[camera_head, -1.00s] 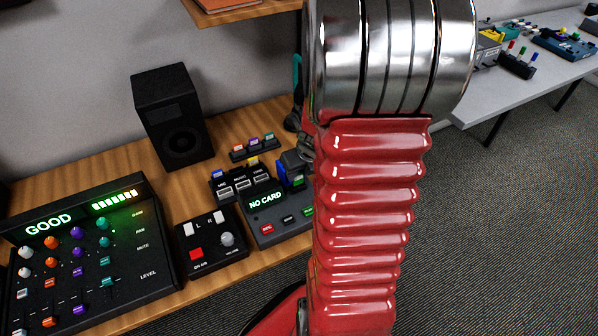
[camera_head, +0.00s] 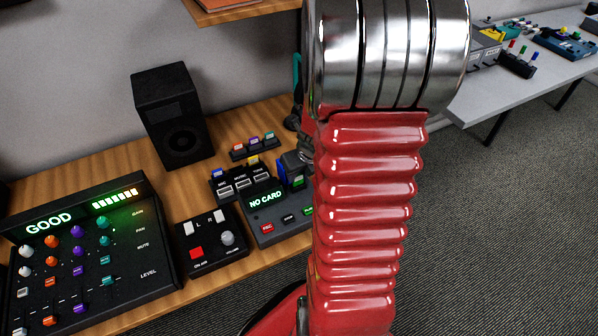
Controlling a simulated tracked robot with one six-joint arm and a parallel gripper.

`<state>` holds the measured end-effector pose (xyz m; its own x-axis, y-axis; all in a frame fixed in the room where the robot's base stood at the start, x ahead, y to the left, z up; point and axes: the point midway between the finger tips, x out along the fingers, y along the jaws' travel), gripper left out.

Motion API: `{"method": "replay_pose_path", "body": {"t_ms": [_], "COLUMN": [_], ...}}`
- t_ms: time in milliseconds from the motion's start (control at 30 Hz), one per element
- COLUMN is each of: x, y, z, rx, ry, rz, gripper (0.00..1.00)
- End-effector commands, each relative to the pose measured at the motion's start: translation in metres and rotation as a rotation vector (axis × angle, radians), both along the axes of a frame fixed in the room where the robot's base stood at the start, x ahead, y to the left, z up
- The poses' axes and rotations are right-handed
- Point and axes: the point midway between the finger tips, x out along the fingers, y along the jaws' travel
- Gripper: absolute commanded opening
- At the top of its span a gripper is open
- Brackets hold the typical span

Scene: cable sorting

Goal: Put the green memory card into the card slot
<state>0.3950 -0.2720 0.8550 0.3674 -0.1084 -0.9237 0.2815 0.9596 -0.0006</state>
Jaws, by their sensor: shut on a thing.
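My gripper (camera_head: 295,176) is small in view and partly hidden by my red arm. It is at the right end of the dark recorder, low over its back right part. A small green patch, the green memory card (camera_head: 298,183), shows at its blue fingertips, and the jaws are shut on it. The recorder (camera_head: 262,225) has a lit display (camera_head: 265,199) reading NO CARD. The card slot itself is hidden or too small to make out, and I cannot tell whether the card touches it.
A rack (camera_head: 238,153) with several coloured cards stands behind. A labelled panel (camera_head: 226,190) with blue and yellow pieces is left of my gripper. A button box (camera_head: 210,249), a mixer (camera_head: 140,262) reading GOOD and a black speaker (camera_head: 172,118) stand further left on the wooden table.

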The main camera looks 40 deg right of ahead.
Motion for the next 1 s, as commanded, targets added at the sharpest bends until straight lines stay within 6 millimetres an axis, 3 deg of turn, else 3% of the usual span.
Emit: {"method": "replay_pose_path", "body": {"t_ms": [1000], "x": [-0.0004], "y": [-0.0001], "z": [-0.0091], "rx": [0.001], "ry": [0.001], "rz": [-0.001], "gripper": [0.06]}}
